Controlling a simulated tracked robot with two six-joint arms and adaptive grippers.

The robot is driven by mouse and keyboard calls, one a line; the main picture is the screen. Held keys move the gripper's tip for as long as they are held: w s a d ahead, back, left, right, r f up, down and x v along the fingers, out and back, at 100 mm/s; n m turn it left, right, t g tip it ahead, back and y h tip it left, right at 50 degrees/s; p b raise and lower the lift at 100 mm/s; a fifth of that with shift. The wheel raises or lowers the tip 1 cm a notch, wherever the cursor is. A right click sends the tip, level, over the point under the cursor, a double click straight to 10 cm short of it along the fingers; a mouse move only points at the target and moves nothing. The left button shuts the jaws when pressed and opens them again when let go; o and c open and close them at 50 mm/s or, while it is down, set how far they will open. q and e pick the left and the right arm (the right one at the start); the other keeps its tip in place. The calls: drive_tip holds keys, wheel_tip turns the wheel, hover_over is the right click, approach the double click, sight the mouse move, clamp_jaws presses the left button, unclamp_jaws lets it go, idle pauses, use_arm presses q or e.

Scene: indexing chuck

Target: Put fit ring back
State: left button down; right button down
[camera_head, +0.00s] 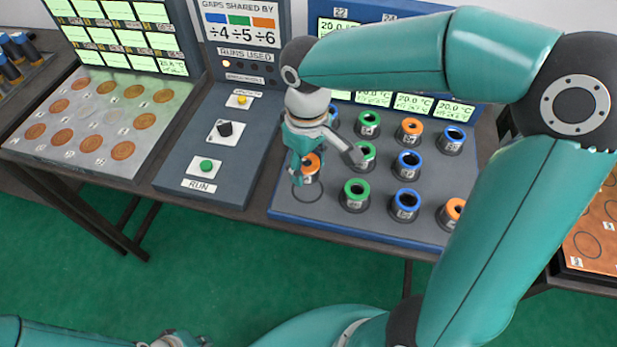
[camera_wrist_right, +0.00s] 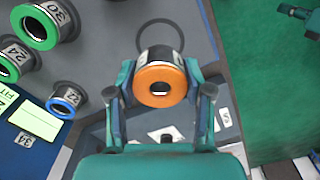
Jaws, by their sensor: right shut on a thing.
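My right gripper (camera_head: 310,165) is shut on an orange-topped ring (camera_head: 313,170), a short dark cylinder with a light label. In the right wrist view, the gripper's fingers (camera_wrist_right: 162,92) clasp the orange ring (camera_wrist_right: 162,72) from both sides. The ring is at the front left corner of the grey ring board (camera_head: 330,222), over or beside an outlined empty circle (camera_head: 308,198). I cannot tell whether its base touches the board. Part of my left gripper (camera_head: 175,341) shows at the bottom edge; its fingers are not clear.
Several green, blue and orange rings stand close by on the board, including a green ring (camera_head: 356,192) to the right. A control panel with a green RUN button (camera_head: 207,166) is to the left. A tray of copper discs (camera_head: 105,120) lies further left.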

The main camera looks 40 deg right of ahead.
sight(307, 189)
drive_tip(key=shift+f, duration=2.55)
drive_tip(key=shift+c, duration=2.3)
unclamp_jaws()
drive_tip(key=shift+f, duration=0.1)
drive_tip(key=shift+r, duration=0.2)
wheel_tip(307, 189, up, 12)
drive_tip(key=shift+f, duration=0.1)
